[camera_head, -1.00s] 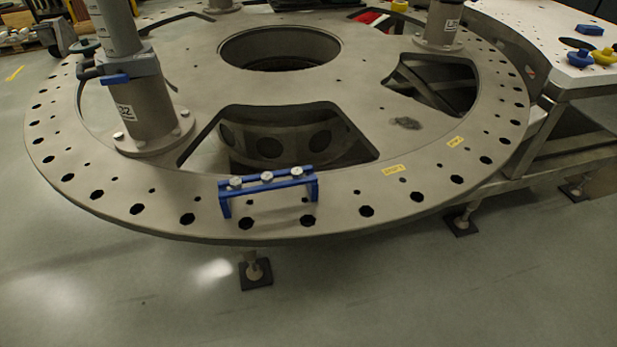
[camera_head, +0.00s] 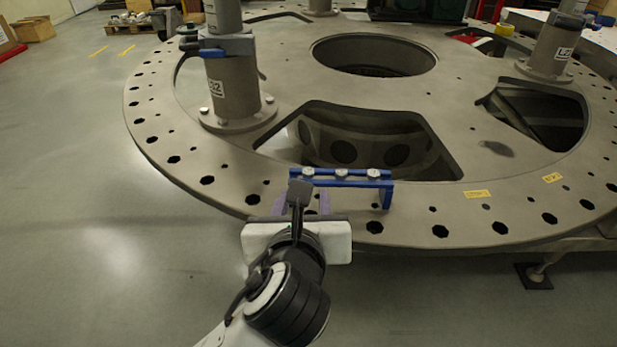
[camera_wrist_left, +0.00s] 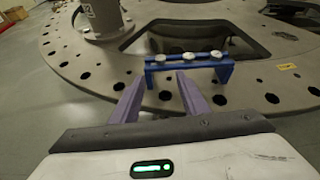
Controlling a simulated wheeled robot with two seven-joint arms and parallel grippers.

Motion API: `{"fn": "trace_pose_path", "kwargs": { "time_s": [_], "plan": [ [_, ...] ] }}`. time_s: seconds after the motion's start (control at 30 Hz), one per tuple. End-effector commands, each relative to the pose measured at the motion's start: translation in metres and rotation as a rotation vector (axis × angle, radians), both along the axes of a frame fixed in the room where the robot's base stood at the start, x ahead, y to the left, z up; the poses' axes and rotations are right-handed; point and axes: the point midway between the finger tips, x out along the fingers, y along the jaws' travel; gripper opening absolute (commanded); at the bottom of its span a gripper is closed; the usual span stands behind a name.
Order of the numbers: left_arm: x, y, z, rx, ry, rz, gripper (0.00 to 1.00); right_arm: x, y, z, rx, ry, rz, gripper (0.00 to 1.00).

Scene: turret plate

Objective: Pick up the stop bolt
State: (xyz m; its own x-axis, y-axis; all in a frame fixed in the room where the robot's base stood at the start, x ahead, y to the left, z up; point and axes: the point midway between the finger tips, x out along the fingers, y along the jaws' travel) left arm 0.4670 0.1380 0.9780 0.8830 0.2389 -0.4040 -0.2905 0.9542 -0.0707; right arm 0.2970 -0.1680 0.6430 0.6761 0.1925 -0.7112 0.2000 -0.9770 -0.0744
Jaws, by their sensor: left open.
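Three silver-headed bolts stand in a row in a blue rack (camera_head: 387,192) on the turret plate (camera_head: 465,205): a left bolt (camera_head: 308,172), a middle bolt (camera_head: 341,173) and a right bolt (camera_head: 374,173). I cannot tell which one is the stop bolt. My left gripper (camera_head: 302,203) is at the near side of the rack and hides its left leg in the head view. In the left wrist view its purple fingers (camera_wrist_left: 158,84) are apart and empty, pointing toward the left part of the rack (camera_wrist_left: 226,72). My right gripper is not in view.
A grey post (camera_head: 232,95) with a blue clamp lever stands left of the rack. A large opening (camera_head: 365,145) lies behind the rack. The plate's rim has many holes. Another post (camera_head: 550,50) stands at the far right. The floor (camera_head: 90,240) to the left is clear.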

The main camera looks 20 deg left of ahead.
Motion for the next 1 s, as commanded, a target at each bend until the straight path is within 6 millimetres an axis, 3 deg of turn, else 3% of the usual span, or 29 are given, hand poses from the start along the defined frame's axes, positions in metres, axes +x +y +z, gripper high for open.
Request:
{"fn": "trace_pose_path", "kwargs": {
  "time_s": [0.13, 0.8, 1.0],
  "plan": [
    [0.01, 0.002, 0.005, 0.077, -0.005, -0.019, 0.41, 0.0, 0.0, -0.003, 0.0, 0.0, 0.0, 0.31],
    [0.086, 0.022, -0.026, 0.076, -0.003, -0.019, 0.41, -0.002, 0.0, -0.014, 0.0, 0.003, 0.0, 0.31],
    [0.094, 0.024, -0.029, 0.075, -0.003, -0.022, 0.41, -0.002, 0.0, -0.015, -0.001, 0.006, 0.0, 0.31]
  ]
}}
